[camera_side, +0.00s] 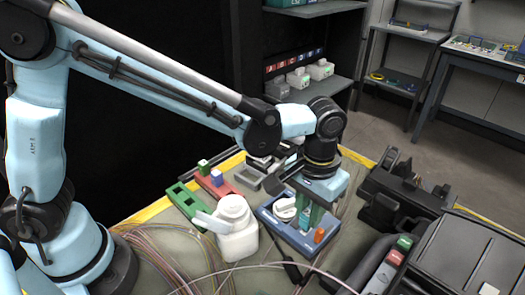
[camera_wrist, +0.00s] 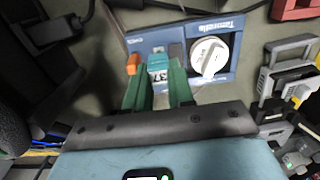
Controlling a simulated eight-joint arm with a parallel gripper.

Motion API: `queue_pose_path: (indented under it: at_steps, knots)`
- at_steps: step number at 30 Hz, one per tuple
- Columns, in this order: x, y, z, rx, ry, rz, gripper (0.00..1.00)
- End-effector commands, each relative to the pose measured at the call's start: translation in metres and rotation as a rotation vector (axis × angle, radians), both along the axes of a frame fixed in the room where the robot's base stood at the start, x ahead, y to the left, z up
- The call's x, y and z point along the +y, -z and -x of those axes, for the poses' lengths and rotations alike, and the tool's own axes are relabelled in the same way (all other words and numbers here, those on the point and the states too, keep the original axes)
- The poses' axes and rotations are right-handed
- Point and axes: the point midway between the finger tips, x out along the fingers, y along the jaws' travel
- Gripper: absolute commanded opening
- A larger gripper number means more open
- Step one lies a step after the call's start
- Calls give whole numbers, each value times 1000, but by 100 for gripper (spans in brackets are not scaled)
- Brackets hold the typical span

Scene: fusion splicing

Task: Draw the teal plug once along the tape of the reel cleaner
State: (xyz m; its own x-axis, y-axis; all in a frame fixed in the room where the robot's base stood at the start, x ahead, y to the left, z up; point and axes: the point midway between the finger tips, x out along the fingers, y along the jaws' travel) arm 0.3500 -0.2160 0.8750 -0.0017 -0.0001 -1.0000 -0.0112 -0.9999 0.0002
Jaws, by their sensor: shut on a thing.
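The reel cleaner (camera_wrist: 226,74) is a blue box with a white round knob (camera_wrist: 208,57) and an orange tab (camera_wrist: 132,64). It also shows in the side view (camera_side: 275,221), on the mat. My gripper (camera_wrist: 158,80) has two green fingers, shut on the small teal plug (camera_wrist: 157,61), which carries a light label. In the side view my gripper (camera_side: 308,218) points down over the cleaner, between the white knob and the orange tab. The cleaner's tape is hidden behind the fingers and plug, so I cannot tell whether the plug touches it.
A white bottle (camera_side: 237,235) stands close left of the cleaner. Green (camera_side: 184,200) and red (camera_side: 215,184) holders lie behind it. A black device (camera_side: 400,195) stands to the right. Loose coloured fibres (camera_side: 165,250) spread over the front left of the mat.

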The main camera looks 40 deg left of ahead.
Motion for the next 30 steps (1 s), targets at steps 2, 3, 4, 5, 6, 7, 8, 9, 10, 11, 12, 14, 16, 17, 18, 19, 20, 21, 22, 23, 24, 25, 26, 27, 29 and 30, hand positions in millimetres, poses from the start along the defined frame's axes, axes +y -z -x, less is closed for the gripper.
queue_pose_path:
  at_steps: [2,3,4,5,6,7,8,9,10,11,12,14,16,17,18,19,20,21,22,23,24,25,26,27,29,30]
  knots:
    - [0,1,2,2,1,0,1]
    - [0,1,2,2,1,0,1]
    - [0,1,2,2,1,0,1]
    - [0,1,2,3,1,0,1]
    - [0,1,2,3,1,0,1]
    - [0,1,2,3,1,0,1]
    - [0,1,2,3,1,0,1]
    - [0,0,2,3,1,0,1]
    - [0,0,2,3,1,0,1]
    - [0,-1,2,3,1,0,1]
    - [0,-2,2,3,1,0,1]
    - [0,-5,2,3,1,0,1]
    - [0,-9,2,3,1,0,1]
    - [0,-11,2,2,1,0,1]
    - [0,-13,1,2,1,0,1]
    - [0,-15,1,2,1,0,1]
    - [0,-16,1,2,1,0,1]
    - [0,-19,1,2,1,0,1]
    - [0,-20,1,2,1,0,1]
    - [0,-22,1,2,1,0,1]
    - [0,-24,1,2,1,0,1]
    - [0,-26,1,2,1,0,1]
    - [0,-27,1,2,1,0,1]
    - [0,-30,1,2,1,0,1]
    - [0,-33,1,2,1,0,1]
    - [0,-35,1,2,1,0,1]
